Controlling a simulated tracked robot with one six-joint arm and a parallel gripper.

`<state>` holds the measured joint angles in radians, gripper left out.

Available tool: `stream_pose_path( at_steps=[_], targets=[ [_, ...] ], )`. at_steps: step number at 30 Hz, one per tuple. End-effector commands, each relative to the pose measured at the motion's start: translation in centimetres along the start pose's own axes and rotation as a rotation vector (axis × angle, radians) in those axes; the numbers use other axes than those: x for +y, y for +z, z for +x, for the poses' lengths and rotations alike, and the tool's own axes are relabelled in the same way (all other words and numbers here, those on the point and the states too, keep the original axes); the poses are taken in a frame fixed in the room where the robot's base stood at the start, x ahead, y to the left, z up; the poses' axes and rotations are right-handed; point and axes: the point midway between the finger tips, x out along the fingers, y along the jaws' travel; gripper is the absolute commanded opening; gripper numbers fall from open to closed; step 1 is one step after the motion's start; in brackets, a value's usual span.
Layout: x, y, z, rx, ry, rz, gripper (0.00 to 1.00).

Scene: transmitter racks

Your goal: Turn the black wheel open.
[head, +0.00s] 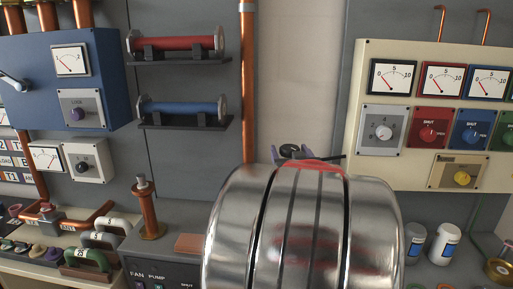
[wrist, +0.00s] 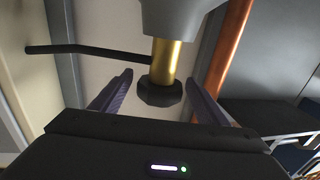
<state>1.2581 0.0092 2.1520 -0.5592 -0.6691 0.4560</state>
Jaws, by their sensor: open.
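A small black wheel (wrist: 160,93) sits on the end of a brass stem (wrist: 165,60) that comes from a grey body (wrist: 180,15) in the wrist view. A dark round part, seemingly the same wheel (head: 289,150), shows just past my arm in the head view. My gripper (wrist: 162,77) is open, with one purple finger on each side of the wheel and a visible gap on both sides. In the head view my shiny arm hides most of the gripper and what lies below the wheel.
A black lever (wrist: 95,50) sticks out to the left of the stem in the wrist view. A copper pipe (head: 248,80) runs up the wall left of the wheel. A cream panel (head: 400,170) with dials and knobs stands to the right, a blue box (head: 25,85) to the left.

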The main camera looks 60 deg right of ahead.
Motion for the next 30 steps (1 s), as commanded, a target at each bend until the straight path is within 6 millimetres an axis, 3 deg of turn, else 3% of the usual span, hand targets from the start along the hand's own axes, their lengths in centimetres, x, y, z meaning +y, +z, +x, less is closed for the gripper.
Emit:
stream_pose_path(
  at_steps=[9, 20, 30],
  targets=[
    [0.0, 0.0, 3.0, 0.000, 0.000, 0.000, 0.68],
    [0.0, 0.0, 3.4, 0.000, 0.000, 0.000, 0.68],
    [0.0, 0.0, 3.3, 0.000, 0.000, 0.000, 0.44]
  ],
)
